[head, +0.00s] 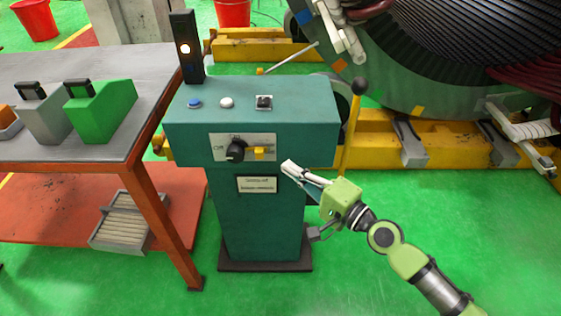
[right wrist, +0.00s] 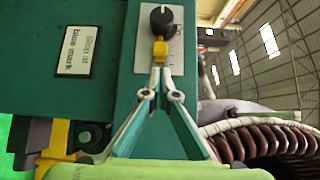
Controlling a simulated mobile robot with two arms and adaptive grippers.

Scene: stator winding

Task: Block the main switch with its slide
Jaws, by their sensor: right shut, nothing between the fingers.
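The main switch is a black rotary knob (head: 235,151) on a light plate on the front of the teal control cabinet (head: 190,135). Its yellow slide (head: 260,153) sits on the same plate, just right of the knob. My right gripper (head: 287,166) is shut and empty, right of and slightly below the slide in the head view. In the right wrist view the closed fingertips (right wrist: 160,72) line up with the yellow slide (right wrist: 159,48), with the black knob (right wrist: 161,20) beyond it. Whether they touch the slide cannot be told. My left gripper is not in view.
A blue button (head: 195,103), a white button (head: 226,102) and a small black switch (head: 264,102) are on the cabinet top. A lamp post (head: 186,48) stands behind. A yellow lever with a black knob (head: 359,86) rises at the cabinet's right. A table (head: 60,145) is left.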

